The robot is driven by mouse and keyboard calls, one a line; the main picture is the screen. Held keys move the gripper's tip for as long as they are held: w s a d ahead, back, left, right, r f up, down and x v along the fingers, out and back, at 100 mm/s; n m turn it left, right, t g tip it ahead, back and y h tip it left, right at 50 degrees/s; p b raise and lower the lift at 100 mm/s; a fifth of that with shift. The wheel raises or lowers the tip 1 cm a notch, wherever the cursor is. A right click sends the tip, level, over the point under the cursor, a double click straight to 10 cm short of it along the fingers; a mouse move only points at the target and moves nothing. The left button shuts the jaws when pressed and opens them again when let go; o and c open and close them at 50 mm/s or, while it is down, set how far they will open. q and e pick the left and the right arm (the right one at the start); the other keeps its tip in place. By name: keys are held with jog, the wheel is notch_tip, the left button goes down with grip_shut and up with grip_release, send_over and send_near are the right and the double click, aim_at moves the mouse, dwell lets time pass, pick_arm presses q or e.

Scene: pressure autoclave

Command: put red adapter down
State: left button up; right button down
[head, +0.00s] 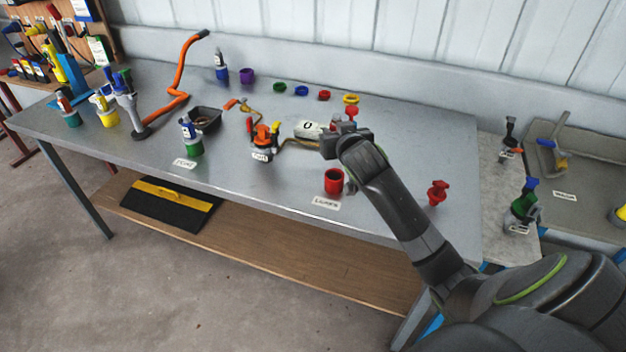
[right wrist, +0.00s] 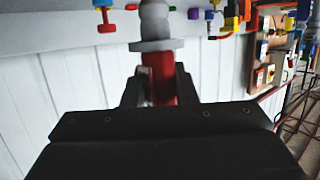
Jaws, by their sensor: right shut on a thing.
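My right gripper (head: 345,140) is above the back middle of the grey workbench (head: 270,185). It is shut on a red piece with a pale grey flange and neck, which I take as the red adapter (right wrist: 160,78). In the head view, a little red shows at the gripper's tips (head: 351,112), largely hidden by the gripper. A red cup (head: 333,183) stands near the bench's front edge behind a white label (head: 326,203). Another red, spool-shaped piece (head: 437,192) stands at the right end. My left gripper is not in view.
An orange-topped fitting (head: 263,140), a dark tray (head: 206,119) and a green-based bottle (head: 190,138) stand left of the gripper.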

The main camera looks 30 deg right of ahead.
jog(key=f, duration=0.4)
jog(key=shift+d+f, duration=0.35)
notch_tip(320, 180, down, 4)
jog(key=shift+a+f, duration=0.1)
jog(key=shift+a, duration=0.05)
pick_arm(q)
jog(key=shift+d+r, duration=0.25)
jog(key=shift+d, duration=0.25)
pick_arm(e)
jog(key=shift+f, duration=0.4)
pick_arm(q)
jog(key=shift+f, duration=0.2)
pick_arm(e)
jog(key=c, duration=1.1)
grip_release()
jog(key=shift+c, duration=0.2)
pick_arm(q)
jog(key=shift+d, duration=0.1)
pick_arm(e)
jog(key=shift+r, duration=0.1)
